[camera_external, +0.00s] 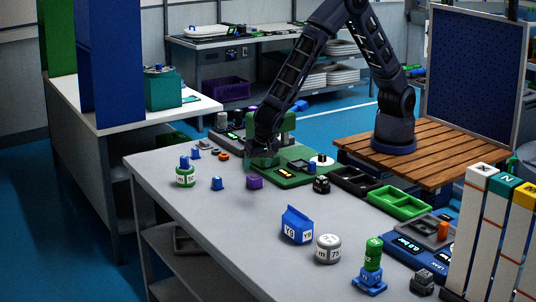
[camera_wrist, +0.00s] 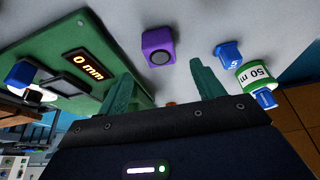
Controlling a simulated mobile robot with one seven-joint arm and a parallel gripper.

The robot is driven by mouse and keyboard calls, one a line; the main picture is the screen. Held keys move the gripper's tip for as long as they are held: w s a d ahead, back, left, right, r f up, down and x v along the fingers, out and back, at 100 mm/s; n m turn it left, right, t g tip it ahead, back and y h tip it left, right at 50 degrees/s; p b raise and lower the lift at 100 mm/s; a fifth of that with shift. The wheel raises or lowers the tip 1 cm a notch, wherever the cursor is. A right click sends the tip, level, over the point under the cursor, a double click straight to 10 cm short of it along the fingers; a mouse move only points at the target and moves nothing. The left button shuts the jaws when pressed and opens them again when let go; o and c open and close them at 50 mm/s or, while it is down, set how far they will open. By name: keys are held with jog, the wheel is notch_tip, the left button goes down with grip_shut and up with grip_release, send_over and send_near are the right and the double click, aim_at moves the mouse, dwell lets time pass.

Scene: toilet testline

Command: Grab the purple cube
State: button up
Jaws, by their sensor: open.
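The purple cube (camera_external: 254,182) sits on the grey table, just left of the green testing board. In the wrist view the purple cube (camera_wrist: 159,47) shows a dark round spot on one face. It lies beyond my fingertips, between the lines of the two fingers. My gripper (camera_external: 262,160) hangs over the table by the green board, behind the cube in the external view. In the wrist view the two teal fingers of my gripper (camera_wrist: 160,78) are apart with nothing between them.
The green board (camera_wrist: 60,50) with a "0 mm" display lies close beside one finger. A blue piece (camera_external: 217,184) and a green-white "50" container (camera_external: 185,176) stand left of the cube. A blue carton (camera_external: 297,225) and a round white weight (camera_external: 327,248) stand nearer the front. Bare table surrounds the cube's front.

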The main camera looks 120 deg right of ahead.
aim_at(255, 177)
jog(key=x, duration=0.7)
jog(key=shift+a+f, duration=0.1)
jog(key=shift+f, duration=0.1)
jog(key=c, duration=1.1)
